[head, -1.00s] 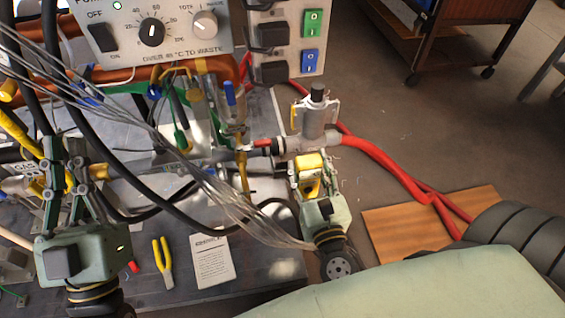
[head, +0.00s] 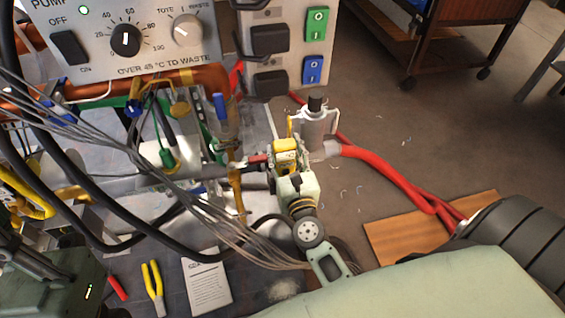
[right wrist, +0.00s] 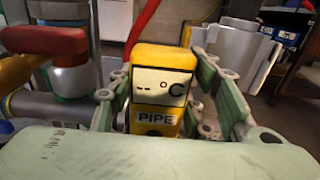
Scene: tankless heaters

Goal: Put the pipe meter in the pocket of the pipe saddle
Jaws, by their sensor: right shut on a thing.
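The yellow pipe meter (head: 285,146) has a pale "°C" display and a "PIPE" label that shows in the right wrist view (right wrist: 156,117). My right gripper (head: 287,165) is shut on it, with a finger on each side. The meter is upright in front of the horizontal pipe, left of the grey metal fitting with a black cap (head: 314,125). I cannot clearly make out the pipe saddle or its pocket; the meter and gripper cover that stretch of pipe. My left gripper's body (head: 60,285) is at the lower left; its fingers are unclear.
A red hose (head: 385,175) runs right from the pipe. Grey cables (head: 150,185) cross the bench at left. A pump control box (head: 125,40) stands above. A red-handled part (right wrist: 50,45) is left of the meter.

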